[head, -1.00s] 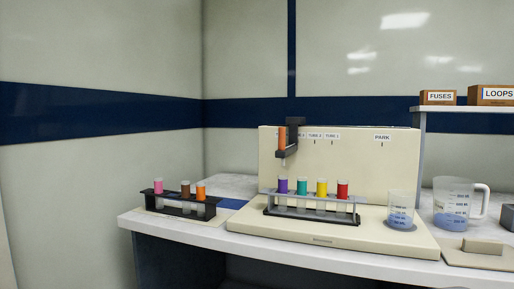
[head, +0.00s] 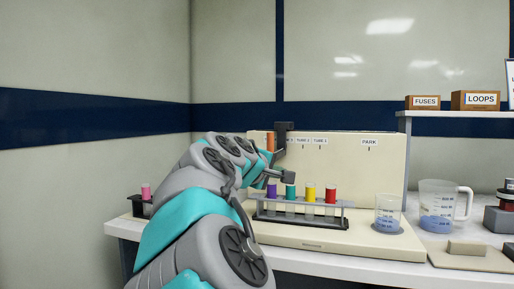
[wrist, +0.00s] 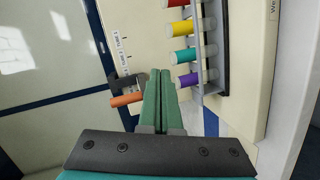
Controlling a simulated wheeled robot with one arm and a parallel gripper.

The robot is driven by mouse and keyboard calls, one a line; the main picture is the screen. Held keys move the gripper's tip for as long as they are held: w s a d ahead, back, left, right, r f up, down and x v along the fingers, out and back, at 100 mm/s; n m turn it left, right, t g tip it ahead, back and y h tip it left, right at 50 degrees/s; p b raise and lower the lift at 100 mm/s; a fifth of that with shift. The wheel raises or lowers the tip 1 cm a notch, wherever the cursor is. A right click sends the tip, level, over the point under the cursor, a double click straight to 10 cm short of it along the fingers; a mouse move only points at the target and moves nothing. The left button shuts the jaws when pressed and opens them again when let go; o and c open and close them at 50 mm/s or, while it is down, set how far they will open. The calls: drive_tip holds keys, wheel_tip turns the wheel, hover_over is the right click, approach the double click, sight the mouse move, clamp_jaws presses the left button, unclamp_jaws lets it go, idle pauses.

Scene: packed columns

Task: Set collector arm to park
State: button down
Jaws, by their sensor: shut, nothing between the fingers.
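The collector arm (head: 283,130) is a dark bracket with an orange part at the left end of the cream panel, near the TUBE labels. My arm hides its lower part in the head view. In the wrist view the collector arm (wrist: 131,82) is just left of my fingers, with its orange piece (wrist: 126,99) pointing left. My gripper (wrist: 161,72) has green fingers that lie together, shut and empty. I cannot tell whether they touch the bracket. The PARK mark (head: 369,142) is at the panel's right end, well away from the collector arm.
A rack (head: 300,220) with purple, teal, yellow and red capped tubes stands before the panel. A beaker (head: 389,215) and a measuring jug (head: 437,205) stand to the right. A dark rack (head: 137,206) with a pink-capped tube is at left. Space before PARK is clear.

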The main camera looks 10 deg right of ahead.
drive_tip(key=w+a+r+n+t, duration=0.2)
drive_tip(key=a, duration=0.4)
drive_tip(key=w+a+r+n+t, duration=0.2)
drive_tip(key=w+a+n, duration=0.1)
drive_tip(key=a, duration=0.3)
drive_tip(key=w+d+p, duration=0.2)
drive_tip(key=w+d, duration=0.5)
drive_tip(key=d, duration=0.1)
drive_tip(key=shift+w+d+m, duration=0.15)
drive_tip(key=shift+d+m, duration=0.15)
drive_tip(key=shift+d, duration=0.05)
